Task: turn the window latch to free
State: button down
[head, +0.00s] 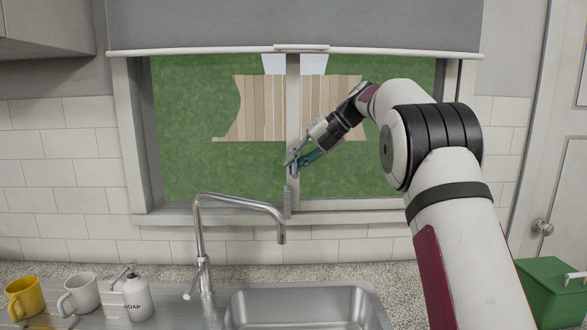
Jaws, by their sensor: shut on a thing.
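The window (210,180) is in the wall behind the sink, with a pale centre post (292,110). The latch (291,169) is a small grey piece on that post, a little below mid-height. My gripper (293,161) reaches it from the right and is shut on it. The fingers cover much of the latch, so I cannot tell which way its handle points.
A tall chrome tap (238,200) stands in front of the window, below and left of my gripper. A steel sink (300,305) lies beneath. A yellow mug (24,297), a white mug (79,294) and a soap bottle (134,295) stand at left. A grey blind (300,25) hangs above.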

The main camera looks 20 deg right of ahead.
dwell(0.5)
jog(key=c, duration=1.9)
grip_release()
jog(key=shift+d+r, duration=0.1)
jog(key=v, duration=0.7)
jog(key=shift+r, duration=0.15)
